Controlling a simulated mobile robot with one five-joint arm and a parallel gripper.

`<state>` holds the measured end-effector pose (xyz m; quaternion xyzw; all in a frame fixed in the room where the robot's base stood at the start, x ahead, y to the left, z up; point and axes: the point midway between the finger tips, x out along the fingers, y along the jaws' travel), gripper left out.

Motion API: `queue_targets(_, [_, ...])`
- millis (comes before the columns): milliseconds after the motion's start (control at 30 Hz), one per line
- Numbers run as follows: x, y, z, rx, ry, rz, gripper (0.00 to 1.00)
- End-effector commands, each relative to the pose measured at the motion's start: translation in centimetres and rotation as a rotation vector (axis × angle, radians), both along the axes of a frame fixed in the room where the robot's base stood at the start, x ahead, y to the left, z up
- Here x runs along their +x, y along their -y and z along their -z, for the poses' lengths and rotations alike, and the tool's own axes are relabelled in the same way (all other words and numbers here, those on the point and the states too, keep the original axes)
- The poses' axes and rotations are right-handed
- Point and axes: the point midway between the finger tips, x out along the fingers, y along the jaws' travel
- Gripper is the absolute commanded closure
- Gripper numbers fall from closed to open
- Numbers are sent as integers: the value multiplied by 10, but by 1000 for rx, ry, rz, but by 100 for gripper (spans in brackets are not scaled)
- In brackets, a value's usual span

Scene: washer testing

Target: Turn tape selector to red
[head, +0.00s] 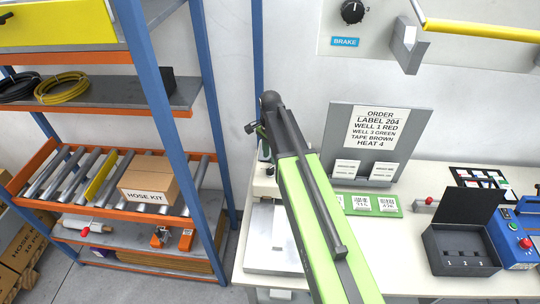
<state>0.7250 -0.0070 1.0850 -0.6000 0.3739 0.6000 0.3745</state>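My green and dark grey arm reaches up from the bottom middle in the head view. My gripper (256,130) is small and dark at the far end, partly hidden by the arm's end, and I cannot tell if it is open or shut. No part is clearly readable as the tape selector. A pale grey machine (268,238) stands on the bench behind and left of my arm, partly hidden by it. A card (377,128) on a grey stand reads "ORDER LABEL 204, WELL 1 RED, WELL 3 GREEN, TAPE BROWN, HEAT 4".
A black knob (352,11) sits above a "BRAKE" label on the wall panel. An open black box (462,249) and a blue box (515,241) with a red button stand at right. A green label tray (364,203) lies mid-bench. A blue-post shelf (173,110) stands left.

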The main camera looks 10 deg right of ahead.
Motion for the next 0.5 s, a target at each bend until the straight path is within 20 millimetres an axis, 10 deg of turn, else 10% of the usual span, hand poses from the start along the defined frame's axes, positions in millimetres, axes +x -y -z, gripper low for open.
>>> queue_targets(500, [1,0,-110,1,0,0,66])
